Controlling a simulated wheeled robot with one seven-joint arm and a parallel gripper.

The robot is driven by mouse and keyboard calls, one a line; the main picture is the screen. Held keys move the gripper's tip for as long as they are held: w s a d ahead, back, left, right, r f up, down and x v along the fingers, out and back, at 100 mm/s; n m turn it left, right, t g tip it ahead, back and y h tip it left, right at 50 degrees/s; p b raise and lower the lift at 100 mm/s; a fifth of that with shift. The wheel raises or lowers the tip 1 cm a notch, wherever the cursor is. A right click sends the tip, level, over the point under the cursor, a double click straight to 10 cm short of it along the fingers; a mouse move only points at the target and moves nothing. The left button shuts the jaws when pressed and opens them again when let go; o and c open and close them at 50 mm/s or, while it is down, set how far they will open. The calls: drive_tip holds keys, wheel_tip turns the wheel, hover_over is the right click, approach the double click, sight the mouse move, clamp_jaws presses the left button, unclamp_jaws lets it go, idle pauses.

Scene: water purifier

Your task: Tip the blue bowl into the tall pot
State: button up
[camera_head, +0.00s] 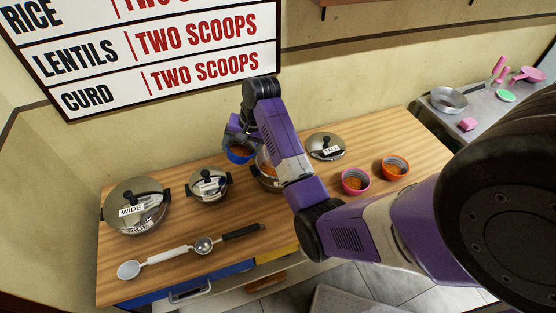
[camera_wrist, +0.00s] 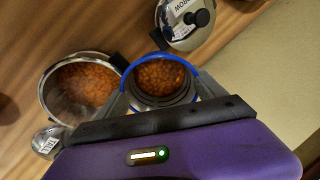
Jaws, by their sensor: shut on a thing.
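The blue bowl (camera_head: 240,153) holds orange lentils. My gripper (camera_head: 238,137) is shut on its rim. In the wrist view the blue bowl (camera_wrist: 160,77) sits between the fingers (camera_wrist: 160,98), with the lentils still inside. The open steel pot (camera_head: 266,178) stands just right of the bowl, partly hidden by my arm. In the wrist view this pot (camera_wrist: 45,92) has orange lentils inside, and the bowl is beside its opening. The lid marked TALL (camera_head: 326,146) lies on the table to the right of the pot.
Lidded pots marked WIDE (camera_head: 137,200) and NARROW (camera_head: 208,183) stand to the left. A pink bowl (camera_head: 355,180) and an orange bowl (camera_head: 396,166) with lentils stand to the right. Two scoops (camera_head: 203,245) lie at the front of the wooden table (camera_head: 240,215). A wall rises behind.

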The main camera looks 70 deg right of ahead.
sight(244, 155)
drive_tip(key=shift+s+d+f+t, duration=0.1)
drive_tip(key=shift+s+d+t, duration=0.2)
drive_tip(key=shift+s+t, duration=0.3)
drive_tip(key=shift+s+d+f+t+y, duration=0.15)
drive_tip(key=shift+s+t+y, duration=0.15)
drive_tip(key=shift+y, duration=0.1)
drive_tip(key=shift+s+d+r+t+y, duration=0.15)
drive_tip(key=shift+s+d+r+t, duration=0.05)
drive_tip(key=shift+s+t, duration=0.2)
drive_tip(key=shift+s+d+r+t+y, duration=0.15)
drive_tip(key=shift+s+t, duration=0.15)
drive_tip(key=shift+s, duration=0.05)
drive_tip(key=shift+s+d+r+m+t+y, duration=0.15)
drive_tip(key=shift+s+r+m+t+y, duration=0.2)
drive_tip(key=shift+t, duration=0.45)
idle(0.4)
drive_tip(key=shift+s+d+r+t+y+b, duration=0.15)
drive_tip(key=shift+s+r+t+y+b, duration=0.15)
drive_tip(key=shift+t+b, duration=0.85)
drive_tip(key=shift+s+d+f+t+y+b, duration=0.15)
drive_tip(key=shift+f+t+y+b, duration=0.3)
drive_tip(key=shift+b, duration=2.1)
drive_tip(key=shift+s+r+t+b, duration=0.15)
drive_tip(key=shift+s+t+b, duration=0.15)
drive_tip(key=shift+t+b, duration=0.85)
